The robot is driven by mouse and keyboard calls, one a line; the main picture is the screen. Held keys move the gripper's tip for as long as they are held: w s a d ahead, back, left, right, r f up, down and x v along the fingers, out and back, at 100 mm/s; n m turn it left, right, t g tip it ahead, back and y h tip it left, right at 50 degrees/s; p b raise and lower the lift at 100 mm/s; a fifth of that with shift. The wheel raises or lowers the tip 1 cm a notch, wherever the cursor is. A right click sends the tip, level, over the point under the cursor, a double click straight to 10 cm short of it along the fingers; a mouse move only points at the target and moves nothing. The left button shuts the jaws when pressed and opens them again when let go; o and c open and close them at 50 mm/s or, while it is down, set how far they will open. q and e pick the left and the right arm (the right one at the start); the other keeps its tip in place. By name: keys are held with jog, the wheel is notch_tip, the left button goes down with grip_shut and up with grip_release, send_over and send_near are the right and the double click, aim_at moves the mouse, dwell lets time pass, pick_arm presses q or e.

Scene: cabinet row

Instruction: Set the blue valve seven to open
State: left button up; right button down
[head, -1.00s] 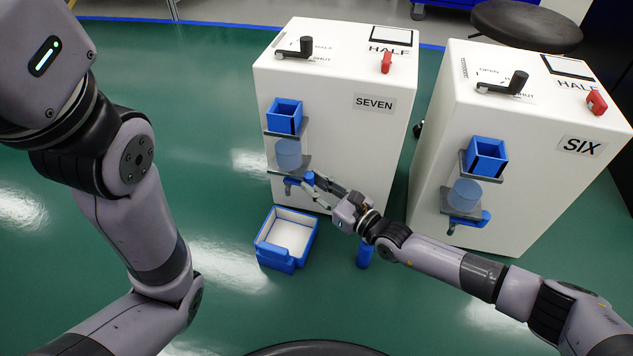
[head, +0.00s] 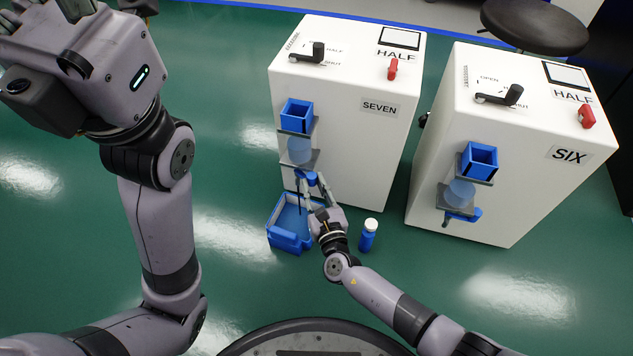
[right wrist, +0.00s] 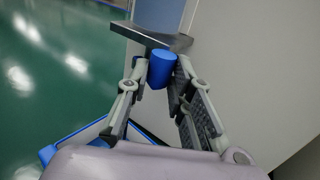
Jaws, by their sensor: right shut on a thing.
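The blue valve (head: 308,177) sits below the clear blue-tinted vessel (head: 299,150) on the front of the cabinet marked SEVEN (head: 345,155). My right gripper (head: 314,186) is at the valve, below the vessel's grey bracket, with its fingers around the blue handle. In the right wrist view the rounded blue valve handle (right wrist: 161,69) shows between the two fingertips (right wrist: 160,80). The valve's exact angle is partly hidden by the fingers.
A blue tray (head: 288,243) stands on the floor under the valve, its inside blue. A blue bottle with a white cap (head: 368,236) stands to its right. Cabinet SIX (head: 490,205) stands at right with a similar valve (head: 462,215). Green floor is free in front.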

dwell(0.3)
jog(key=c, duration=1.4)
grip_release()
notch_tip(320, 180, up, 10)
